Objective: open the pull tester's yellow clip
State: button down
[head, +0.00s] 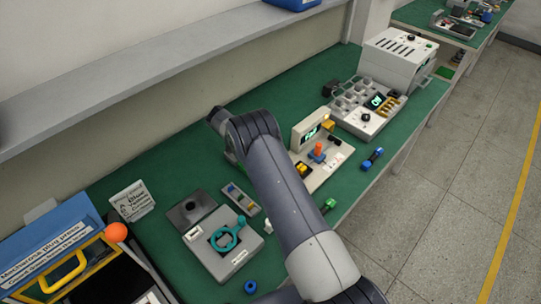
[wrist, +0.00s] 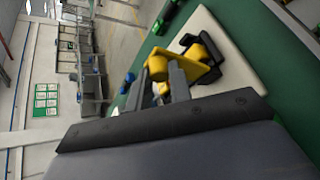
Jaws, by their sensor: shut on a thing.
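The pull tester (head: 322,176) is a pale base with an upright display on the green bench, right of my arm in the head view. A yellow and black part, seemingly its yellow clip (head: 303,169), sits at the near left of the base. In the wrist view the yellow clip (wrist: 196,70) shows close up beside a black part on the pale plate. My gripper (wrist: 157,82) has its two grey fingers on either side of a yellow portion, shut on it. The exact contact is partly hidden by the fingers.
An orange-topped lever (head: 318,152) stands on the tester. A blue dumbbell-shaped part (head: 372,158) and a green one (head: 329,205) lie near the bench edge. A grey fixture with a teal ring (head: 226,238) sits left of my arm. A white machine (head: 398,58) stands behind.

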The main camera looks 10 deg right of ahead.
dwell(0.4)
jog(key=c, duration=1.3)
grip_release()
jog(key=shift+d+f+y+b, duration=0.15)
jog(key=shift+y+b, duration=0.15)
jog(key=shift+b, duration=0.75)
